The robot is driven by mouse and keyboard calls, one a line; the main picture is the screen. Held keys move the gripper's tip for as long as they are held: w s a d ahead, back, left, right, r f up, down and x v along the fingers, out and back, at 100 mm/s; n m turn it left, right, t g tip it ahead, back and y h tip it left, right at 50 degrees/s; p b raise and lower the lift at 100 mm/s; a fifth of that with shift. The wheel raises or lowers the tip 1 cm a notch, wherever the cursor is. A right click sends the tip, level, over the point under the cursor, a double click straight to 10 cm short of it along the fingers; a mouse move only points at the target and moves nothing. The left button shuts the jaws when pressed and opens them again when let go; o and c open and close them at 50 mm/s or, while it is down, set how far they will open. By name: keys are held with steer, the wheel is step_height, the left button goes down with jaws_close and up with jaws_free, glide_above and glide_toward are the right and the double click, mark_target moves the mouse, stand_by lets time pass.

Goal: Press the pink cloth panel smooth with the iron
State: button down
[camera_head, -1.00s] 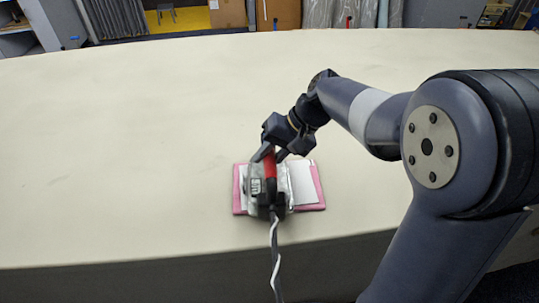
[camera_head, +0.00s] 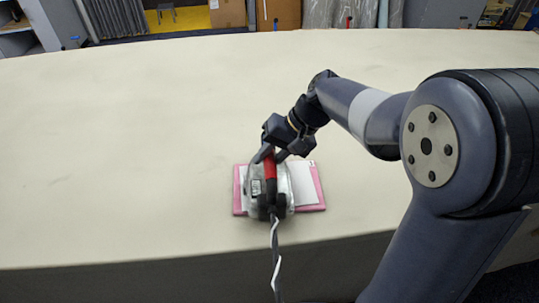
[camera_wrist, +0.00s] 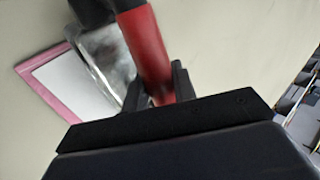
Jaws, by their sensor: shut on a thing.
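The iron (camera_head: 255,200) has a silver-grey body, a red handle and a black rear end with a cord. It lies over the middle and left of the pink cloth panel (camera_head: 312,208), which has a white inner area. My gripper (camera_head: 268,156) is shut on the iron's red handle. In the wrist view my gripper (camera_wrist: 160,88) has its fingers on either side of the red handle, with the iron's silver body (camera_wrist: 105,55) beside it. The pink panel (camera_wrist: 40,97) shows at the left there. The cloth beneath the iron is hidden, and I cannot tell whether the iron touches it.
The long pale table (camera_head: 130,130) is bare around the panel. Its front edge is just below the panel. A dark cord (camera_head: 274,245) with white marks hangs from the iron over that edge. Boxes, curtains and shelves stand beyond the far edge.

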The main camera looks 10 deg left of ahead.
steer(key=shift+w+r+p, duration=0.15)
steer(key=shift+r+p, duration=2.25)
steer(key=shift+r, duration=1.15)
steer(key=shift+d, duration=0.1)
